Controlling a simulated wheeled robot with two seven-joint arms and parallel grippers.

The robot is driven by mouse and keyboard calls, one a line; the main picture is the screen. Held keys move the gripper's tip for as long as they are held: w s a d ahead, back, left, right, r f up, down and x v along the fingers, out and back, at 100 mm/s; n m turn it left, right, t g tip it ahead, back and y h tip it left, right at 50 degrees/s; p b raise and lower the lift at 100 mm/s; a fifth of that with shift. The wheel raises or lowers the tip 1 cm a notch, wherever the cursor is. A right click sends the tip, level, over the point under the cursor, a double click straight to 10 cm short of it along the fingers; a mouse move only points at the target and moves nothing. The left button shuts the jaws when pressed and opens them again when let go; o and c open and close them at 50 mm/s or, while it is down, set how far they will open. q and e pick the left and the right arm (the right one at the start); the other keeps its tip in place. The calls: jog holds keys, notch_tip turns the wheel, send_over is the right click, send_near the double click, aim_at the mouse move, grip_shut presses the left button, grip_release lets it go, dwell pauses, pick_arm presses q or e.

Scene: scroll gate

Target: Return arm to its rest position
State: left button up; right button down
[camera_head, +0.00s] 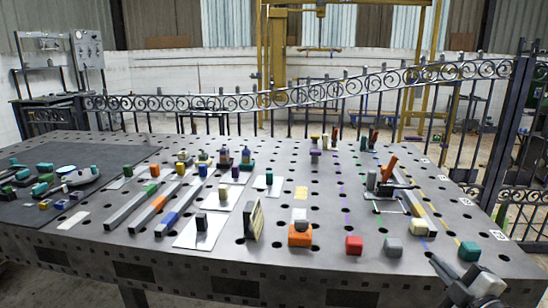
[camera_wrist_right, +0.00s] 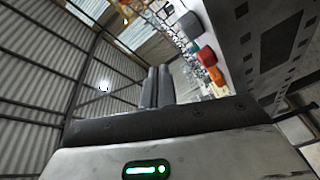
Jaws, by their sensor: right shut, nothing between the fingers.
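My right gripper (camera_head: 442,268) shows at the bottom right of the head view, by the table's front right edge. In the right wrist view its two dark fingers (camera_wrist_right: 157,88) lie side by side, shut, with nothing between them. It is apart from the teal block (camera_head: 469,251), the grey block (camera_head: 392,247) and the red block (camera_head: 354,245) near that edge. The red block also shows in the wrist view (camera_wrist_right: 207,56), beyond the fingers. My left gripper is not in view.
The perforated metal table (camera_head: 330,272) carries several coloured blocks, grey rails (camera_head: 130,205) and a dark mat (camera_head: 100,158) at the left. A fixture with an orange handle (camera_head: 388,167) stands at the right. A scroll gate (camera_head: 350,85) runs behind the table.

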jog(key=s+a+f+m+g, duration=0.7)
jog(key=s+a+f+m, duration=0.5)
jog(key=s+a+f, duration=0.7)
jog(key=s+a, duration=0.1)
jog(key=s, duration=0.3)
jog(key=shift+a+f+g, duration=0.25)
jog(key=shift+f+g, duration=0.05)
jog(key=shift+f, duration=0.05)
jog(key=shift+s, duration=0.1)
